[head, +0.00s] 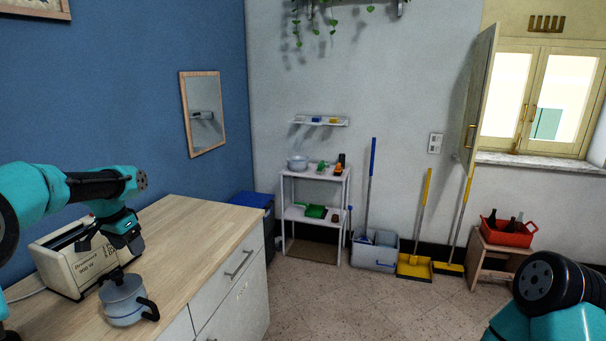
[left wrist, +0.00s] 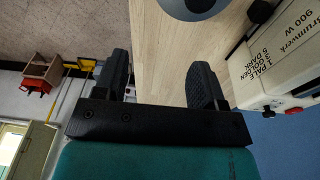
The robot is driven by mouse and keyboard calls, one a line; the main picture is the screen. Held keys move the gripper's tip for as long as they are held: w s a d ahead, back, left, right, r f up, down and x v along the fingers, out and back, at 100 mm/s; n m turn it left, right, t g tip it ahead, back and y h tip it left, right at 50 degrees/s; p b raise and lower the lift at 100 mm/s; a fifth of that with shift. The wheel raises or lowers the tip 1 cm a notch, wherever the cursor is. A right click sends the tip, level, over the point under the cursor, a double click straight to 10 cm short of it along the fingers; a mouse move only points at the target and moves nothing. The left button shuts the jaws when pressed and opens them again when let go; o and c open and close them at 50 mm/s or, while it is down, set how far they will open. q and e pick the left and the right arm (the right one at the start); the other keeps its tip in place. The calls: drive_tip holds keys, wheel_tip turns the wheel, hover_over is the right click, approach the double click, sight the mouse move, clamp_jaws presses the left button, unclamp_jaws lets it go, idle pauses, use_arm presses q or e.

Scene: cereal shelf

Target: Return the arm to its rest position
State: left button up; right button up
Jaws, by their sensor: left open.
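My left arm comes in from the left in the head view. Its gripper (head: 110,242) hangs above the wooden counter, in front of the toaster and close to the metal pot. In the left wrist view the two black fingers of the left gripper (left wrist: 160,85) stand apart, with nothing between them but counter top and floor behind. Part of my right arm (head: 548,290) shows at the lower right of the head view; its gripper is out of the picture.
A cream toaster (head: 75,265) and a metal pot (head: 122,300) with a black handle stand on the counter (head: 185,235). The counter's right part is clear.

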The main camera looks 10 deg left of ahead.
use_arm(q)
drive_tip(key=d+f+n+h, duration=0.1)
drive_tip(key=d+f, duration=0.9)
drive_tip(key=f, duration=0.4)
drive_tip(key=d+f+n+h, duration=0.1)
drive_tip(key=d+f, duration=0.9)
drive_tip(key=f, duration=0.5)
drive_tip(key=s+d+f+n, duration=0.1)
drive_tip(key=s+d+f, duration=0.5)
drive_tip(key=s, duration=0.3)
drive_tip(key=s+d+f+n+h, duration=0.1)
drive_tip(key=s+d+f, duration=0.6)
drive_tip(key=s, duration=0.3)
drive_tip(key=shift+s+f+g, duration=0.15)
drive_tip(key=shift+f+g, duration=0.25)
drive_tip(key=shift+f, duration=0.45)
